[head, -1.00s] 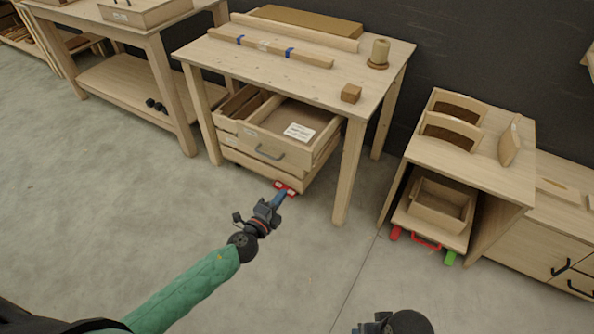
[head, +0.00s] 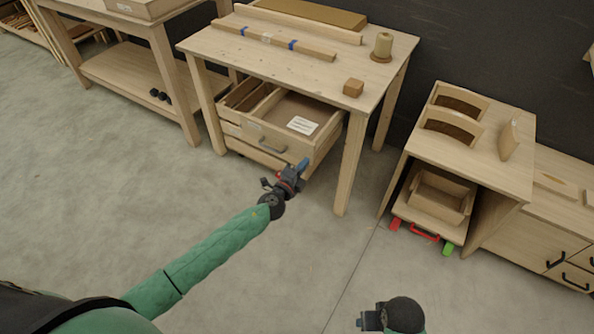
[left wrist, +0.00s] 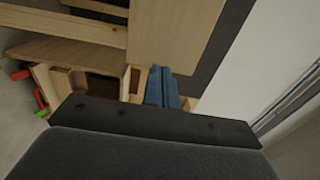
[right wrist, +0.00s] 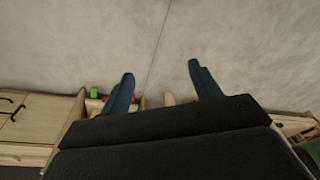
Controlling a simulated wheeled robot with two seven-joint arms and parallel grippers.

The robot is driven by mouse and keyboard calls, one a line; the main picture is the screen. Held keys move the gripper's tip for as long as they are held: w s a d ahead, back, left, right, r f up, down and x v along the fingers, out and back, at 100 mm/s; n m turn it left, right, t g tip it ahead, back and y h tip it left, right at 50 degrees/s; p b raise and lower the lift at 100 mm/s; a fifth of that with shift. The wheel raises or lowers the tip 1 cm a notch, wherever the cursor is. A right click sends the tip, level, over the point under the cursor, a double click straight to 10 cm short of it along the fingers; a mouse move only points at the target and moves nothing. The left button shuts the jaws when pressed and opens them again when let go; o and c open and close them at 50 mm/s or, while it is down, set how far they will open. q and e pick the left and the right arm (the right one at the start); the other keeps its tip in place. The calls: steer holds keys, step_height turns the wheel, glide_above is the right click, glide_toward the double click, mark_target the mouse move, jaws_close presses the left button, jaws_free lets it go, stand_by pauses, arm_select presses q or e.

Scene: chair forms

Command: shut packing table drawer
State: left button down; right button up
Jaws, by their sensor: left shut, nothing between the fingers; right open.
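The packing table (head: 245,58) stands in the upper middle of the head view. Under its top is a drawer unit, and its drawer (head: 268,145) is pulled out toward me, with a dark bar handle (head: 272,146) and a white paper (head: 302,125) inside. My left gripper (head: 303,165) is shut and empty, in front of the drawer's right front corner; I cannot tell whether it touches. Its blue fingers (left wrist: 162,87) show together in the left wrist view. My right gripper (right wrist: 160,80) is open and empty over bare floor, its fingers wide apart.
A wooden cart (head: 470,150) with a box on its lower shelf and red and green parts stands to the right. A workbench (head: 105,85) stands at the left. On the packing table lie a small block (head: 353,87) and a twine spool (head: 382,47). The floor in front is clear.

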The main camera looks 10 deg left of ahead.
mark_target(338, 118)
arm_select(q)
steer(key=shift+x, duration=0.9)
arm_select(e)
steer(key=shift+w+f, duration=0.1)
steer(key=shift+f, duration=1)
